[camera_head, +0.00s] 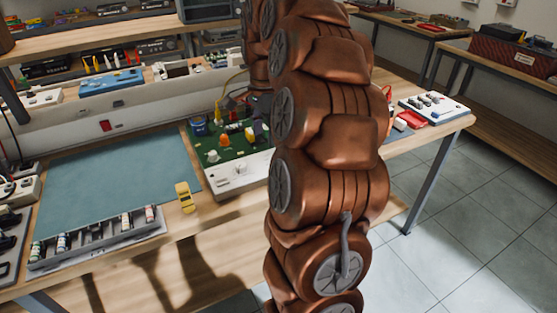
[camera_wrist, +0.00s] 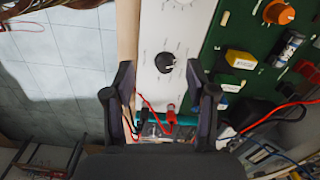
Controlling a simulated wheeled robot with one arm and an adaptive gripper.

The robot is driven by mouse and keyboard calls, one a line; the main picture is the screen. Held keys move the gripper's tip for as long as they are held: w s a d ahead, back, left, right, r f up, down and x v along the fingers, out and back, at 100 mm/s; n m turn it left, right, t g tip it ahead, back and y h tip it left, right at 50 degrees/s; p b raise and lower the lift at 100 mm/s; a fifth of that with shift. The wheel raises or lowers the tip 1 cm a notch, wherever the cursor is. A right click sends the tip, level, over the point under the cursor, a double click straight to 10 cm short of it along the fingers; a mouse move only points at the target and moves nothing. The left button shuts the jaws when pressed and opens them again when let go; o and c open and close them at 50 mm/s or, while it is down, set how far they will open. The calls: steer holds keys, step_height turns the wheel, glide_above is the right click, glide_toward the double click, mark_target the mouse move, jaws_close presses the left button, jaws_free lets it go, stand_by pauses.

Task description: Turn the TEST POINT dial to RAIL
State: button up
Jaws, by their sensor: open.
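The dial (camera_wrist: 165,62) is a round black knob with a light pointer mark, on a white panel (camera_wrist: 180,25) in the wrist view. Small print around it is too small to read. My gripper (camera_wrist: 160,66) is open, with one dark finger to each side of the dial in that view. I cannot tell whether the fingers touch it or how high they are above it. The white panel (camera_head: 225,182) is the front strip of a green board (camera_head: 207,140) in the head view. My arm hides part of the panel there, and I cannot make out the black dial.
Red and black plugs with leads (camera_wrist: 171,115) stand below the dial in the wrist view. The green board carries several parts, including an orange knob (camera_wrist: 279,11). A yellow object (camera_head: 185,197), a blue-grey mat (camera_head: 120,175) and a grey tray (camera_head: 95,240) lie to the left.

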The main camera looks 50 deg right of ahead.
steer(key=d+m, duration=0.1)
steer(key=d+f, duration=0.1)
steer(key=d, duration=0.1)
steer(key=d+m, duration=0.1)
steer(key=d, duration=0.1)
steer(key=shift+f+m+b, duration=0.3)
steer(key=shift+a+f+p, duration=0.1)
steer(key=shift+f+p, duration=0.25)
steer(key=shift+f, duration=3.45)
jaws_close()
